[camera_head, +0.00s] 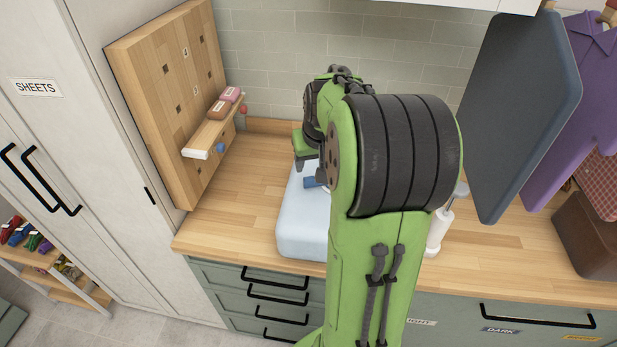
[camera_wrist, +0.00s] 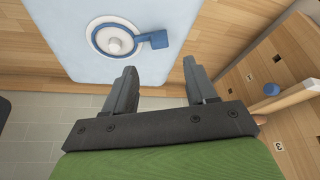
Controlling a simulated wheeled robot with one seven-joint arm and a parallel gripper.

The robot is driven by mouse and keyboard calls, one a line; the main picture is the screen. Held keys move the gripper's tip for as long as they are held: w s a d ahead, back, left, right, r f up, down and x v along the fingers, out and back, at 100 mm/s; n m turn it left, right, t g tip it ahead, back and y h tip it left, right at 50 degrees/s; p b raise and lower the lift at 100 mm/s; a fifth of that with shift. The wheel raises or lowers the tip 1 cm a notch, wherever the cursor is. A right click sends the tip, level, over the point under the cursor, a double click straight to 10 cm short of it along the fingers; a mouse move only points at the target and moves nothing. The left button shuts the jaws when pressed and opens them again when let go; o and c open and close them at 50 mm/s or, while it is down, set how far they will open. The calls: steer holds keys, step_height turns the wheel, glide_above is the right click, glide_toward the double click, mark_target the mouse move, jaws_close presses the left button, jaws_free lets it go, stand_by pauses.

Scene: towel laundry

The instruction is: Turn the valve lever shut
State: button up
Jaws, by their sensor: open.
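The valve (camera_wrist: 115,40) is a white hub inside a blue ring on the face of a light blue box (camera_wrist: 80,62). Its blue lever (camera_wrist: 152,40) sticks out to the right of the ring in the wrist view. My gripper (camera_wrist: 160,66) is open and empty, its two dark fingers apart. The lever lies just beyond the fingertips, between their lines, and looks apart from them. In the head view, the pale blue box (camera_head: 299,225) sits on the counter, with a bit of the blue lever (camera_head: 312,183) showing. My arm hides most of the valve there.
A wooden board (camera_head: 165,110) with a small shelf (camera_head: 207,140) and a blue knob (camera_head: 220,148) stands left of the box. A white bottle (camera_head: 440,230) stands right, behind my arm. A dark grey panel (camera_head: 520,110) hangs further right. The left counter (camera_head: 235,205) is clear.

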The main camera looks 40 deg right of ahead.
mark_target(309, 178)
steer(key=x, duration=0.8)
steer(key=shift+w+d+f+b, duration=0.1)
steer(key=shift+w+f+b, duration=0.05)
steer(key=shift+f+b, duration=0.2)
jaws_close()
